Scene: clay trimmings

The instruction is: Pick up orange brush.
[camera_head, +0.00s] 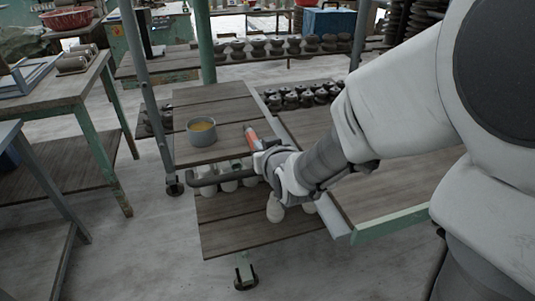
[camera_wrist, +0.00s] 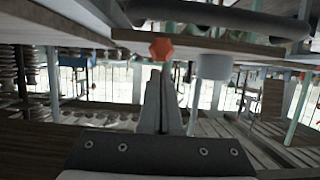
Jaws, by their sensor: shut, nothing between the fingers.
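The orange brush (camera_head: 251,138) lies on the upper wooden shelf of a cart, to the right of a grey pot (camera_head: 201,132) with yellowish contents. Part of it is hidden behind my wrist in the head view. In the wrist view, which looks upside down, the brush's orange end (camera_wrist: 161,48) faces me just beyond the fingertips, in line with them. My gripper (camera_wrist: 161,75) is shut and empty. A gap or contact between fingertips and brush is hard to judge. In the head view my fingers are mostly hidden by the wrist.
The grey pot also shows near the brush in the wrist view (camera_wrist: 212,66). A dark curved handle (camera_head: 217,179) runs along the shelf's near edge. Several pale cups (camera_head: 228,180) stand below it. A wooden table (camera_head: 400,190) lies under my arm at right.

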